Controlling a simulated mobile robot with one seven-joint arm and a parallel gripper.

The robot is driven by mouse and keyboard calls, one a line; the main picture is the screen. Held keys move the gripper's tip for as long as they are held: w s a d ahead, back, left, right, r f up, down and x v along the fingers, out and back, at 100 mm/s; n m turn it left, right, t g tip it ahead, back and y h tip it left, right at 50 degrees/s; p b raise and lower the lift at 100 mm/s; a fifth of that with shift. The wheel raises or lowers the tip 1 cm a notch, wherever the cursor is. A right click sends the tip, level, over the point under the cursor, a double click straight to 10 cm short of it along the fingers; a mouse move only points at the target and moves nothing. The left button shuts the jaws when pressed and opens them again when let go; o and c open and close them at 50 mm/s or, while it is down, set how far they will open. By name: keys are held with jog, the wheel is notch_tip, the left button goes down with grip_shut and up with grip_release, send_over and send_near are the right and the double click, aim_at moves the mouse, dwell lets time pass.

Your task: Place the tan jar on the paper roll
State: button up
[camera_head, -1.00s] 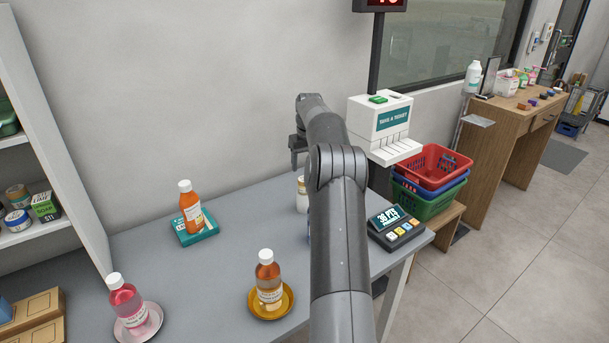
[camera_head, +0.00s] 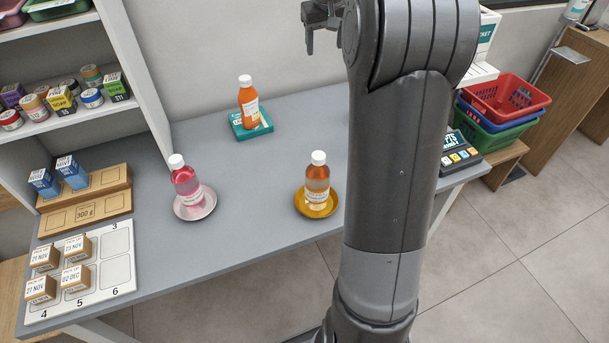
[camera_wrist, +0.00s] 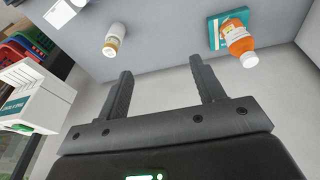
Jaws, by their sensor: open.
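My gripper (camera_head: 322,22) is at the top of the head view, above the grey counter (camera_head: 240,170). In the wrist view its two fingers (camera_wrist: 160,68) are apart with nothing between them. Several small jars stand on the white shelf at the left, among them one with a tan lid (camera_head: 33,107) and a teal one with a tan-brown lid (camera_head: 91,76). I cannot tell which is the tan jar. A small white container with a yellowish band (camera_wrist: 114,40) stands on the counter in the wrist view; my arm hides its place in the head view. I cannot make out a paper roll.
An orange bottle (camera_head: 249,105) stands on a teal stand, a pink bottle (camera_head: 185,181) on a pink dish, an amber bottle (camera_head: 317,180) on a yellow dish. Boxes sit on a numbered board (camera_head: 118,270) at front left. The red basket (camera_head: 507,96) is right of the counter.

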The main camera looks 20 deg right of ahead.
jog(key=s+a+t, duration=0.1)
jog(key=s+a, duration=0.7)
jog(key=s, duration=0.5)
jog(key=s+a+t, duration=0.1)
jog(key=s+a, duration=0.8)
jog(key=s, duration=0.3)
jog(key=s+a+f+t+y, duration=0.1)
jog(key=s+a+f, duration=0.1)
jog(key=s+f, duration=0.3)
jog(key=s, duration=0.4)
jog(key=shift+s+a+f+n, duration=0.2)
jog(key=shift+a+f+n, duration=0.05)
jog(key=shift+a+n, duration=0.15)
